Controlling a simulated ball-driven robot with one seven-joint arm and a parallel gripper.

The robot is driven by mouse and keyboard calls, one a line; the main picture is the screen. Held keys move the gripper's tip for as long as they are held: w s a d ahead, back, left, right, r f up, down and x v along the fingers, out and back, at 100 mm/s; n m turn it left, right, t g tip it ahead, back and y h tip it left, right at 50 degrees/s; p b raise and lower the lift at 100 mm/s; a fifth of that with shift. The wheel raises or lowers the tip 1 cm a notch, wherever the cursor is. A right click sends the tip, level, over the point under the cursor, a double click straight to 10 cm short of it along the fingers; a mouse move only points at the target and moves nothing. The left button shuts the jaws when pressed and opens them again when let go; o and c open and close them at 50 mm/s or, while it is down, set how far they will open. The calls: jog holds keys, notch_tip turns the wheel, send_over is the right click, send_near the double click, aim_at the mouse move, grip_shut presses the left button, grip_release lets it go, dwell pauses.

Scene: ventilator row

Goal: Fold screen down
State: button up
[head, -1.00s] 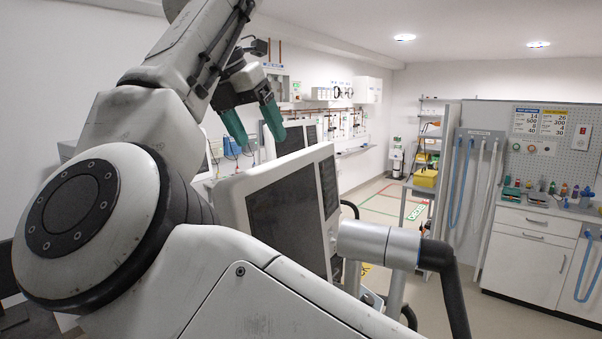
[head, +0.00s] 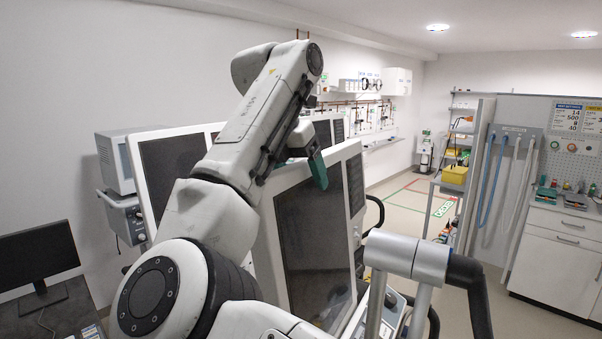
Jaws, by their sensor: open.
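The nearest ventilator's screen (head: 312,245) is a dark panel in a white frame, standing nearly upright and tilted a little. My gripper (head: 302,170) is at the top edge of this screen, open. One green finger shows in front of the upper edge of the panel; the other is mostly hidden behind my arm. I cannot tell whether either finger touches the frame. My arm also covers the upper left of this ventilator.
A second ventilator with a dark screen (head: 172,165) stands behind to the left, and another (head: 325,130) farther back. A grey-and-black handle (head: 420,258) stands close at the front right. A desk monitor (head: 38,262) is at the left. Open floor (head: 405,205) lies beyond.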

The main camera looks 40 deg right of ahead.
jog(key=shift+c, duration=0.2)
jog(key=c, duration=1.4)
